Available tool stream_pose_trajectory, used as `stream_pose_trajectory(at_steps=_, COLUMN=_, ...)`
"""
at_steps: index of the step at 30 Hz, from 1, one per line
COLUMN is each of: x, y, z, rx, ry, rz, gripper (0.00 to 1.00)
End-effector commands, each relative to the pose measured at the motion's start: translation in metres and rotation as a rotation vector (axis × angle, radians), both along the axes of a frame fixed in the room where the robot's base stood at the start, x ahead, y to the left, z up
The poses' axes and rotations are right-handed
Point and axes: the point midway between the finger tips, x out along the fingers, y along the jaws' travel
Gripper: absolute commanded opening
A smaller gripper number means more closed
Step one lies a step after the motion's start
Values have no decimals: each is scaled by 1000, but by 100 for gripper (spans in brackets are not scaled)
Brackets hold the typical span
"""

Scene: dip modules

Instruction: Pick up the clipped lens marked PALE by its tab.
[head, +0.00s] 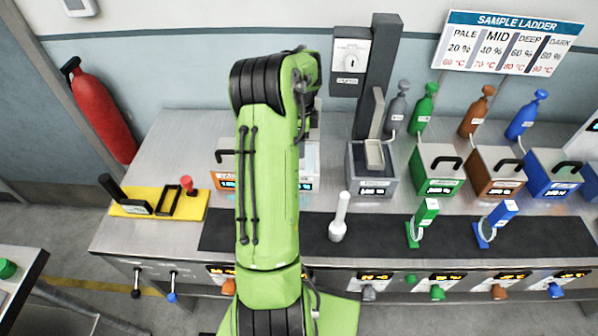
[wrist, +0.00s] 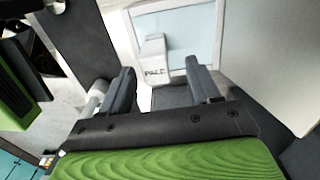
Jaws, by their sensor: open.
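My gripper (wrist: 160,70) is open, with one dark finger on either side of the tab in the picture. I cannot tell whether either finger touches it, nor the depth between them. In the head view my green arm hides the gripper; a pale panel (head: 310,158) shows just right of the arm, and I cannot tell if it is the lens.
Grey (head: 372,185), green (head: 437,187), brown (head: 496,190) and blue (head: 550,188) modules stand right of my arm. A grey post (head: 378,60) rises behind. A white bottle-shaped item (head: 339,220) stands on the dark mat (head: 375,240). A yellow tray (head: 190,207) lies left.

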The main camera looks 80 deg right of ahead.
Motion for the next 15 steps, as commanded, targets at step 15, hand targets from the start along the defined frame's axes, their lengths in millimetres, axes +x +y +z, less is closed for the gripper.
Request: stream_pose_trajectory(at_steps=15, x=1, y=4, z=-56, rx=-3, ry=-2, rz=2, gripper=62)
